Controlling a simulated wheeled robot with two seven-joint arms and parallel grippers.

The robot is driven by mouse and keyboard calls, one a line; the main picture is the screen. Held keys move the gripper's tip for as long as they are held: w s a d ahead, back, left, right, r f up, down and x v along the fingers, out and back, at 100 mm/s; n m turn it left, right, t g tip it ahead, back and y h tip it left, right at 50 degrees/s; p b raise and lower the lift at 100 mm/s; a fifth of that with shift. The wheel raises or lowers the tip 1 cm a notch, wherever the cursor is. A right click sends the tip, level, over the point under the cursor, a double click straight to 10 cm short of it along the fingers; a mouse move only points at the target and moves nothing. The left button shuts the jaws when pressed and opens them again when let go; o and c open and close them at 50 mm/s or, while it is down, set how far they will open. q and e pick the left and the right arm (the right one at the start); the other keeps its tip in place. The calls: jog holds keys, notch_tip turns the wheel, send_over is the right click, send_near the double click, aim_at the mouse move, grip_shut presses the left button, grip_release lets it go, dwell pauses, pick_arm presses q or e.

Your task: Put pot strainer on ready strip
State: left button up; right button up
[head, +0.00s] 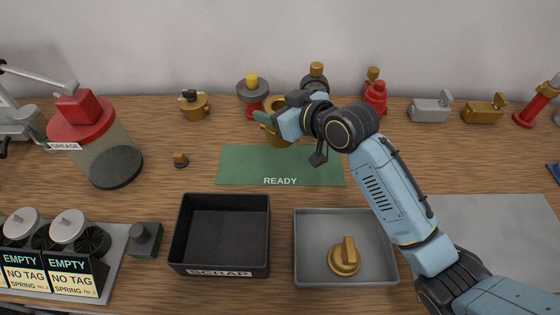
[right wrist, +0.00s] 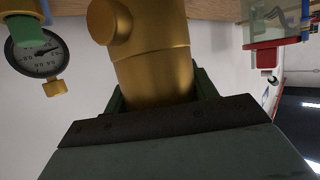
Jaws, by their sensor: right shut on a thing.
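The green ready strip (head: 240,165) lies flat on the wooden bench, with its label along the front edge and bare surface showing. My right gripper (head: 268,121) is at the strip's back edge, shut on a brass fitting (head: 275,137), which I take to be the pot strainer. Its thick brass body (right wrist: 155,65) with a round side boss fills the middle of the right wrist view, between the fingers (right wrist: 155,95). The gripper and wrist partly hide it in the head view. I cannot tell whether its underside touches anything. My left gripper is not in view.
Behind the strip stand a yellow-topped red valve (head: 252,90), a red fitting (head: 376,98) and a brass valve (head: 194,104). In front are the black scrap box (head: 178,235) and a grey tray (head: 304,268) holding a brass part. A grease jar (head: 110,150) stands left.

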notch_tip(320, 180, down, 10)
jog(key=shift+a+r+b, duration=0.1)
jog(key=shift+r+b, duration=0.15)
jog(key=shift+b, duration=0.7)
jog(key=shift+f, duration=0.1)
jog(key=o, duration=1.1)
jog(key=shift+f, duration=0.2)
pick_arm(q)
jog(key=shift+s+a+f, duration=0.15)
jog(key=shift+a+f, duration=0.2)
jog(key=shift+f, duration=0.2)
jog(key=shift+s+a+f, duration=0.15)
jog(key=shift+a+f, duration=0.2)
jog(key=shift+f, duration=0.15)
pick_arm(e)
jog(key=o, duration=0.5)
jog(key=shift+c, duration=0.2)
